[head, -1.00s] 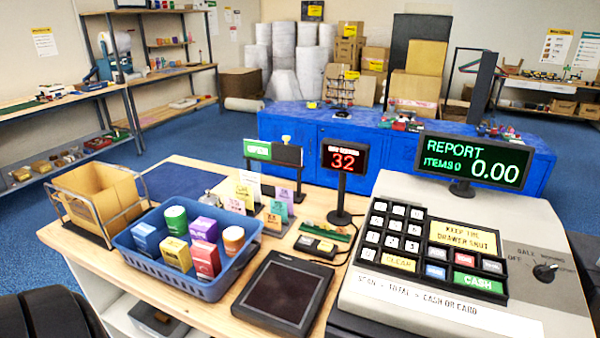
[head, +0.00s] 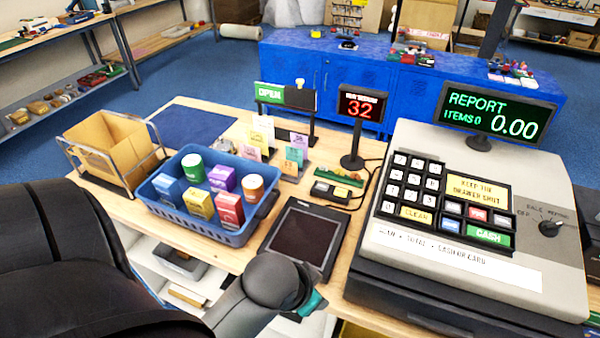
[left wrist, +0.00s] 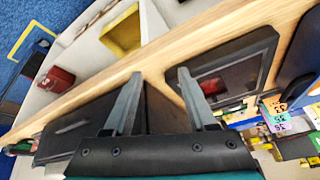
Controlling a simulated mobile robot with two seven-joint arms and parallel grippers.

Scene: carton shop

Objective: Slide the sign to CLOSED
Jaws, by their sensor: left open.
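The sign (head: 270,94) stands at the back of the wooden counter in the head view. Its green OPEN panel shows on the left, the right part is dark, and a small pale knob (head: 300,83) sits above the right part. My left gripper (left wrist: 160,88) is open, with nothing between its fingers in the left wrist view. In the head view my left wrist is low at the counter's front edge, by the dark tablet (head: 298,240), well apart from the sign; its fingers are mostly hidden there. My right gripper is not in view.
A blue basket of small boxes and tubs (head: 225,236), coloured price cards (head: 294,158) and a red number display (head: 361,106) stand between my left arm and the sign. The cash register (head: 470,260) fills the right.

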